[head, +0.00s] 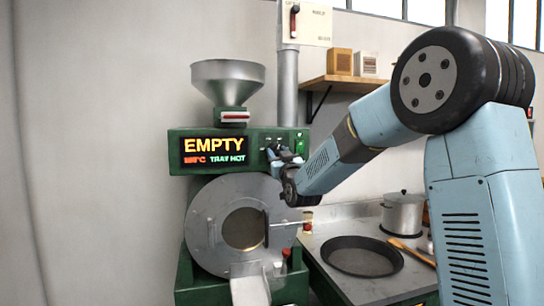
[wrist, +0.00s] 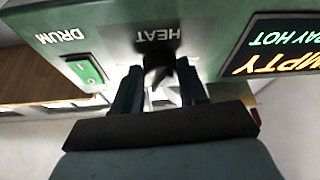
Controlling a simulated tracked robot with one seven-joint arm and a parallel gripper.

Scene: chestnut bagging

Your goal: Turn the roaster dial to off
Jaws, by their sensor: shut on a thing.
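The green roaster (head: 183,148) stands left of centre in the head view, with its control panel on the right of its front. My gripper (head: 278,152) is at that panel, and my arm reaches in from the right. In the wrist view, which is upside down, my gripper (wrist: 158,82) has its two dark fingers on either side of the dark dial (wrist: 158,58) under the HEAT label (wrist: 158,35). It is shut on this dial. The dial's pointer and marks are hidden or too small to read.
The display (head: 214,151) reads EMPTY and TRAY HOT. A DRUM switch (wrist: 85,70) sits beside the dial. A hopper (head: 228,85) tops the roaster, and the round drum front (head: 205,225) lies below. A pan (head: 362,257) and a pot (head: 403,214) stand on the right counter.

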